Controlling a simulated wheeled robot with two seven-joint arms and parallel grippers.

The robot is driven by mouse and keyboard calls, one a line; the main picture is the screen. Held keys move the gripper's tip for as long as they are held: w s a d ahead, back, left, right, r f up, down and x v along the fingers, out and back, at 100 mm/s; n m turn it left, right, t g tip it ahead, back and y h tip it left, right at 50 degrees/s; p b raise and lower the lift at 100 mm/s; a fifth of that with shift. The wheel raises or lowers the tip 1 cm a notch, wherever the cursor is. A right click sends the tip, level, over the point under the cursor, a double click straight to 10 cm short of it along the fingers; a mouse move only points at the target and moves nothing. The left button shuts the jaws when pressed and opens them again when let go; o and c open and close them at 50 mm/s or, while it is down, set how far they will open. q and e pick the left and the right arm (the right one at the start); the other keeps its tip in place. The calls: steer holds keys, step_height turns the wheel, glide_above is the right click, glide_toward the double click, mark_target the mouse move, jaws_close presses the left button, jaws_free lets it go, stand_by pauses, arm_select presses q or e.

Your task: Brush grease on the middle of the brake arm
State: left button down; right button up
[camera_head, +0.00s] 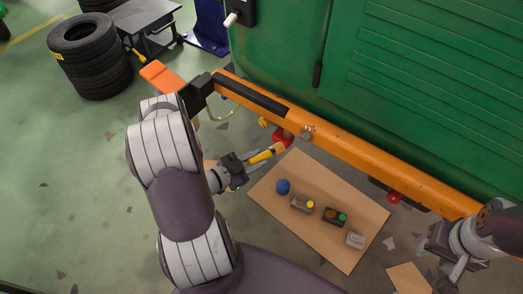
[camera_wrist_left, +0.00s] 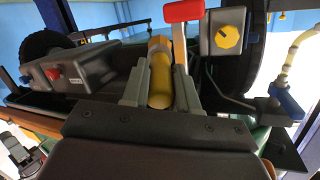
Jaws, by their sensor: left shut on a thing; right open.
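My left gripper (camera_head: 255,160) is shut on a yellow-handled brush (camera_head: 267,154), held above the floor just in front of the orange bar. In the left wrist view the brush (camera_wrist_left: 160,78) sits between the fingers and points away from me; its bristles are hard to make out. A red-ended lever (camera_wrist_left: 183,12), which may be the brake arm, rises close to the right of the brush. In the head view a red part (camera_head: 282,138) shows below the orange bar, near the brush tip; contact cannot be told. My right gripper (camera_head: 447,272) is open and empty at the lower right.
The orange bar (camera_head: 370,158) runs along the green vehicle body (camera_head: 400,60). A brown board (camera_head: 330,245) on the floor holds a blue pot (camera_head: 283,187), boxes with yellow (camera_head: 303,204) and green knobs (camera_head: 336,216), and a metal block (camera_head: 355,240). Stacked tyres (camera_head: 90,60) stand upper left.

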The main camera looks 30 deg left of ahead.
mark_target(267, 150)
arm_select(q)
steer(key=shift+s, duration=0.45)
steer(key=shift+s, duration=0.1)
steer(key=s, duration=0.2)
steer(key=shift+s+a, duration=0.1)
steer(key=shift+s, duration=0.3)
stand_by(0.4)
steer(key=shift+w+d, duration=0.15)
steer(key=shift+w, duration=1.75)
steer(key=shift+w+d, duration=0.15)
steer(key=shift+w, duration=1.75)
steer(key=shift+w+b, duration=0.35)
steer(key=shift+w, duration=0.35)
